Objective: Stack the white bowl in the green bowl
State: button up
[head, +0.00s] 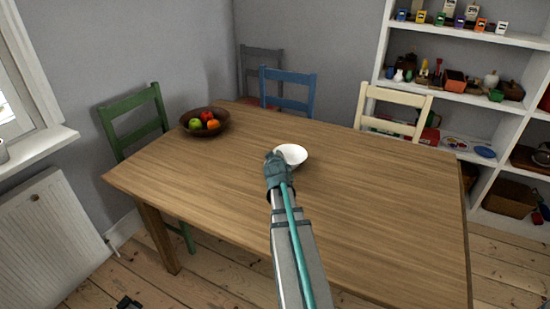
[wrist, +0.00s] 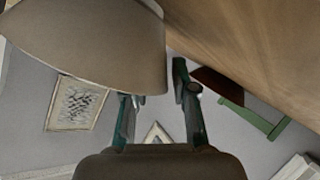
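The white bowl (head: 294,153) stands upright on the wooden table, near its middle. My gripper (head: 273,158) is at the bowl's left side and overlaps its edge in the head view. In the wrist view the bowl (wrist: 85,45) looks grey-brown in shade and fills the upper left. It hides the tip of the left finger. The right finger shows a small gap from the bowl's edge. My gripper (wrist: 163,92) has its fingers apart; contact with the bowl cannot be told. I see no clear green bowl on the table; a small green item (head: 496,95) sits on the shelf.
The table (head: 390,215) is mostly clear. A brown bowl of fruit (head: 188,131) stands at its back left. Green (head: 112,113), blue (head: 285,72) and cream (head: 395,95) chairs surround it. A white shelf unit (head: 520,120) with many items stands at the back right.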

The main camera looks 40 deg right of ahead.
dwell(0.3)
jog(key=v, duration=0.9)
jog(key=shift+s+a, duration=0.2)
jog(key=shift+s, duration=0.1)
jog(key=shift+w+d+f+b, duration=0.15)
jog(key=shift+w+f+b, duration=0.05)
jog(key=shift+b, duration=1)
jog(key=shift+r+b, duration=0.1)
jog(key=shift+b, duration=1)
jog(key=b+v, duration=0.2)
jog(key=b, duration=0.5)
jog(key=shift+s+a+r+b, duration=0.2)
jog(key=shift+s+b, duration=0.05)
jog(key=shift+b, duration=0.3)
jog(key=shift+r, duration=0.1)
